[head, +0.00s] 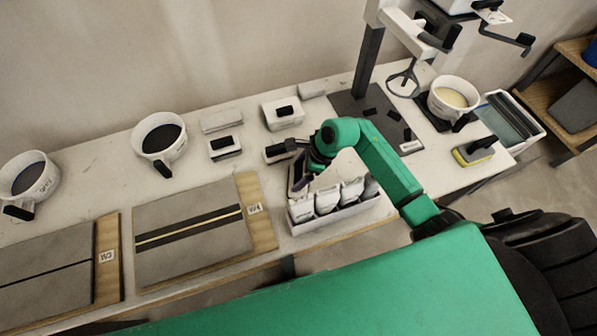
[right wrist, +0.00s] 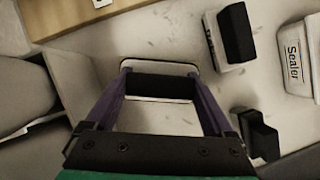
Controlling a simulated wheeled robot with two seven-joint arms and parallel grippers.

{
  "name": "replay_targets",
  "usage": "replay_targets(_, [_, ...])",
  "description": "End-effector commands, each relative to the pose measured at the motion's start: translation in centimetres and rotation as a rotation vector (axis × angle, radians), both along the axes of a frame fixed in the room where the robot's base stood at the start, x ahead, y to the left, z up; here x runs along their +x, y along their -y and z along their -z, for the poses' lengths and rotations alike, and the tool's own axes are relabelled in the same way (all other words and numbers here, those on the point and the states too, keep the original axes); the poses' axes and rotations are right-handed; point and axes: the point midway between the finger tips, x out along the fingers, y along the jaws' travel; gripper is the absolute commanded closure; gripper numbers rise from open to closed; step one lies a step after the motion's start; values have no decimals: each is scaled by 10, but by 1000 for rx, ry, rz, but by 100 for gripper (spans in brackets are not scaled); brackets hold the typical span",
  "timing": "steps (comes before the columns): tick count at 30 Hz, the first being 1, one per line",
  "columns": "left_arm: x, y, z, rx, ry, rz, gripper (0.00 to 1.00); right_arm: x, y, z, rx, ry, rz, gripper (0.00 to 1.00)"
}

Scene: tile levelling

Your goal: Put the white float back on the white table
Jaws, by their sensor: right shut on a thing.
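My right gripper (head: 297,180) is low over the white table (head: 95,188), behind the box of white bags. In the right wrist view its two purple fingers (right wrist: 160,82) are shut on the black handle of the white float (right wrist: 160,68). The float's pale plate shows beyond and below the handle, over the table top. I cannot tell whether the plate touches the table or hangs just above it. In the head view the float is mostly hidden by my gripper. My left gripper is not in view.
A box of white bags (head: 340,218) stands just in front of the gripper. A black-handled white block (head: 225,149), a black tool (head: 278,153) and a sealer box (right wrist: 295,60) are nearby. The tile board (head: 195,225) lies left. Some bare table lies between them.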

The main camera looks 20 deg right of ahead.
Motion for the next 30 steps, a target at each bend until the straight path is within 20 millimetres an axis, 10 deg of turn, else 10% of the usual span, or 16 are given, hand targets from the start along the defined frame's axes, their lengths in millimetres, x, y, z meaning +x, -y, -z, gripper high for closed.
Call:
replay_targets(1, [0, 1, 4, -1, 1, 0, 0, 0, 0, 3, 0, 1, 0, 95])
replay_targets(2, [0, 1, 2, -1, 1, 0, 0, 0, 0, 2, 0, 1, 0, 1])
replay_targets(14, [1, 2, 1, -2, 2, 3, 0, 0, 4, -8, -2, 2, 0, 0])
replay_targets(30, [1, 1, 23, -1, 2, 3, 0, -14, 45, -104, -2, 1, 1, 0])
